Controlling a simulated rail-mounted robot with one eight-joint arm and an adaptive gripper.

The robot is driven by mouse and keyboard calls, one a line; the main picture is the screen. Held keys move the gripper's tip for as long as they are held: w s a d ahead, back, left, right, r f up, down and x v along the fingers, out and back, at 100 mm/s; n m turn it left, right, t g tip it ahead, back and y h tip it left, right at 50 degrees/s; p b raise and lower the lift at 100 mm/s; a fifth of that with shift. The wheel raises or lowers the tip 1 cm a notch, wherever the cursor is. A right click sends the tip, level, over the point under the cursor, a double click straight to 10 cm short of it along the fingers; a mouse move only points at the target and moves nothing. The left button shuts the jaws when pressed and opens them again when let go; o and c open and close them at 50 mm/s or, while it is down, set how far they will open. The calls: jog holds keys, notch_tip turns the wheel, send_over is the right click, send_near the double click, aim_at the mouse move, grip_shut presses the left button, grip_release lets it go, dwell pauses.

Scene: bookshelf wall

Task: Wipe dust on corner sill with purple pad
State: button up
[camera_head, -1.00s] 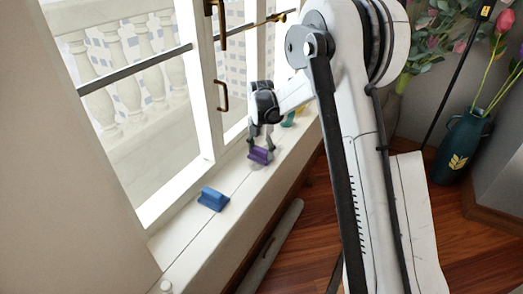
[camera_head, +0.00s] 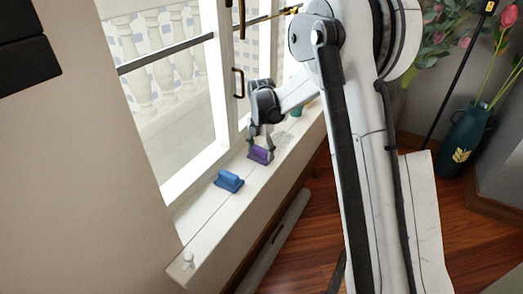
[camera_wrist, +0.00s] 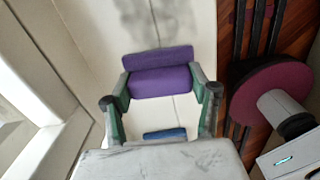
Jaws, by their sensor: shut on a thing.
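The purple pad (camera_head: 260,155) is at the white window sill (camera_head: 215,217), farther along it than the blue pad. My gripper (camera_head: 260,141) is shut on the purple pad from above. In the wrist view the pad (camera_wrist: 160,81) sits between the fingertips of my gripper (camera_wrist: 161,87). I cannot tell whether the pad's underside touches the sill. Faint grey smudges, perhaps dust, show on the sill (camera_wrist: 180,18) just beyond the pad in the wrist view. The sill beneath the pad is hidden.
A blue pad (camera_head: 229,181) rests on the sill nearer the camera. A teal item (camera_head: 297,108) stands farther along, partly hidden by my arm. A small white knob (camera_head: 188,259) is at the near end. The window frame (camera_head: 196,165) borders the sill. A vase (camera_head: 464,143) stands right.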

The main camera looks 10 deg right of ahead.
aim_at(260, 149)
jog(key=shift+s+a+r+p, duration=0.15)
jog(key=shift+r+p, duration=0.05)
jog(key=shift+r, duration=0.3)
jog(key=shift+s+a+r+p, duration=0.1)
jog(key=shift+a+r+p, duration=0.1)
jog(key=shift+r, duration=0.3)
jog(key=shift+w+d+r+p, duration=0.1)
jog(key=shift+r+p, duration=0.75)
jog(key=shift+r, duration=0.65)
jog(key=shift+d+r+p, duration=0.1)
jog(key=shift+r+p, duration=0.75)
jog(key=shift+r, duration=0.65)
